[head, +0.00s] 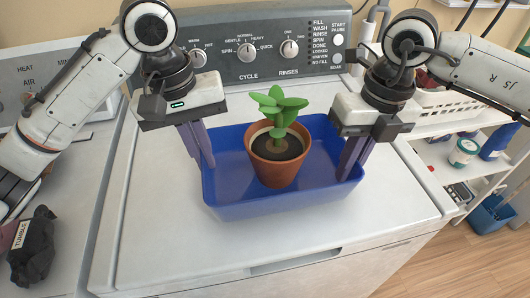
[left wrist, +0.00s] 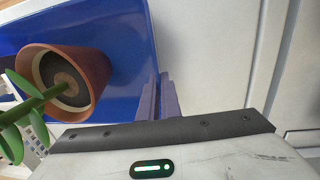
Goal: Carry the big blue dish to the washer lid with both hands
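The big blue dish (head: 270,207) is over the middle of the white washer lid (head: 160,225), level, on it or just above it; I cannot tell which. It holds a terracotta pot (head: 277,170) with a green plant (head: 277,108), upright. My left gripper (head: 204,150) has its fingers on either side of the dish's left wall, close together on it. In the left wrist view, the dish (left wrist: 120,45) rim runs between these fingers (left wrist: 159,98). My right gripper (head: 352,158) is at the dish's right wall, its fingers close together around the wall.
The washer's control panel (head: 255,45) stands behind the dish. A second machine with a dark wrapped bundle (head: 32,247) is at the left. A shelf with a white basket (head: 447,105), a jar (head: 464,152) and a blue bucket (head: 490,215) is at the right. The front of the lid is clear.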

